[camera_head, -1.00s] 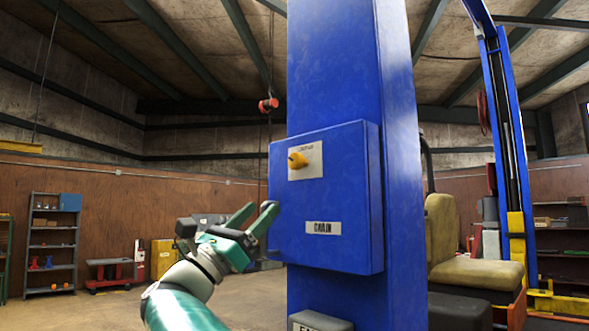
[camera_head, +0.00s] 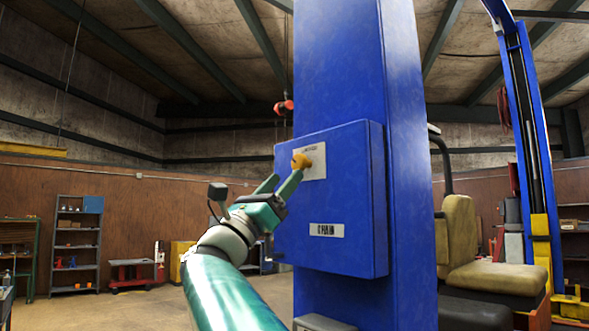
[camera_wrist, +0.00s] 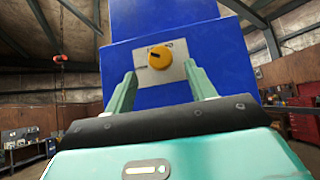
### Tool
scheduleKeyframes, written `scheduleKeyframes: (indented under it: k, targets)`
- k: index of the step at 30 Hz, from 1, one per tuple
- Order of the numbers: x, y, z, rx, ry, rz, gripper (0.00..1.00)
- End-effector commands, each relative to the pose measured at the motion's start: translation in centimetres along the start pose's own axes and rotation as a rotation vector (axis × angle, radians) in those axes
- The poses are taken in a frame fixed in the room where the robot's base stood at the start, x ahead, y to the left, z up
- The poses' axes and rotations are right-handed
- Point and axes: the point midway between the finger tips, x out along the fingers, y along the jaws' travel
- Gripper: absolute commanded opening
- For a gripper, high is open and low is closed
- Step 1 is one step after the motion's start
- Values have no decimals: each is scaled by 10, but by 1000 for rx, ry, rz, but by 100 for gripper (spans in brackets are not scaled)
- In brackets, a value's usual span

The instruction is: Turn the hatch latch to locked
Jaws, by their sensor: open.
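The hatch is a blue box (camera_head: 340,205) on the blue post, with a label reading "CHAIN" low on its front. The latch is a yellow-orange knob (camera_head: 301,160) on a pale plate (camera_head: 317,163) near the hatch's upper left. In the wrist view the yellow knob (camera_wrist: 160,57) shows between and beyond my fingertips, with a small mark on its face. My gripper (camera_head: 281,181) is open, its two green fingers pointing up toward the knob. In the head view one fingertip overlaps the knob's lower edge; whether it touches I cannot tell. The plate's lettering is too small to read.
The blue post (camera_head: 405,150) rises behind the hatch. A tan seat (camera_head: 480,260) stands to its right. Shelves (camera_head: 77,240) and a red cart (camera_head: 132,275) stand far left by the wall. The floor left of the post is open.

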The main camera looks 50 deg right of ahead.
Motion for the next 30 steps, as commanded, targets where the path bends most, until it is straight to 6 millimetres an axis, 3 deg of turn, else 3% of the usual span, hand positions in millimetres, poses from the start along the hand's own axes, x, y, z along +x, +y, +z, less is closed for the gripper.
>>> scheduleKeyframes:
  k: [3,9,19,26,30]
  targets:
    - [23,-1,-1,0,0,-3,55]
    - [46,-1,-2,0,0,0,55]
    - [50,-1,-2,2,1,1,55]
    - [50,-1,-2,2,1,1,11]
    - [50,-1,-2,2,0,1,11]
